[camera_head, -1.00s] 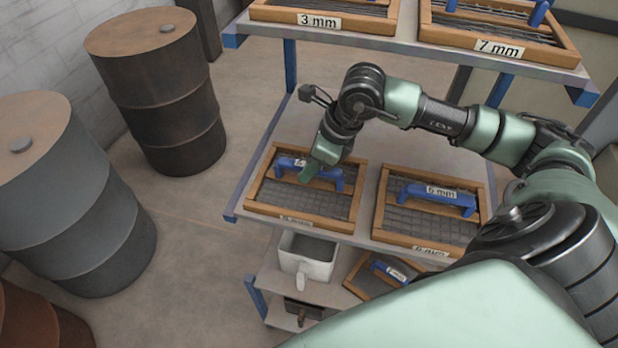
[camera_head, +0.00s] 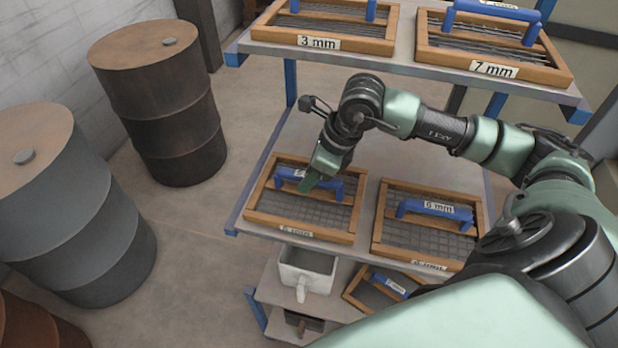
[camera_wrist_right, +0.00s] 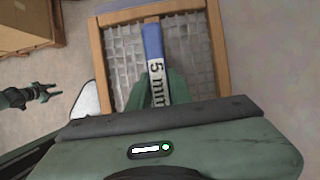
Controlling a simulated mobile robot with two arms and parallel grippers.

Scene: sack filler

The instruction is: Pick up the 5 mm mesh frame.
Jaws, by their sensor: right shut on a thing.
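The 5 mm mesh frame (camera_head: 262,210) is a wooden frame with grey wire mesh and a blue bar handle. It lies on the middle shelf, at the left; I see no clear gap under it. My right gripper (camera_head: 310,184) is shut on the blue handle from above. In the right wrist view the green fingers (camera_wrist_right: 161,82) stand on both sides of the handle, with the "5 mm" label between them. Part of the handle is hidden by the gripper. A small dark gripper, likely my left (camera_wrist_right: 42,94), shows at the left of that view, empty; its jaw state is unclear.
The 6 mm frame (camera_head: 384,232) lies close on the right on the same shelf. The 3 mm frame (camera_head: 388,47) and 7 mm frame (camera_head: 556,76) are on the upper shelf. Below are a white scoop-like container (camera_head: 306,270) and a smaller frame (camera_head: 352,293). Drums (camera_head: 160,110) stand left.

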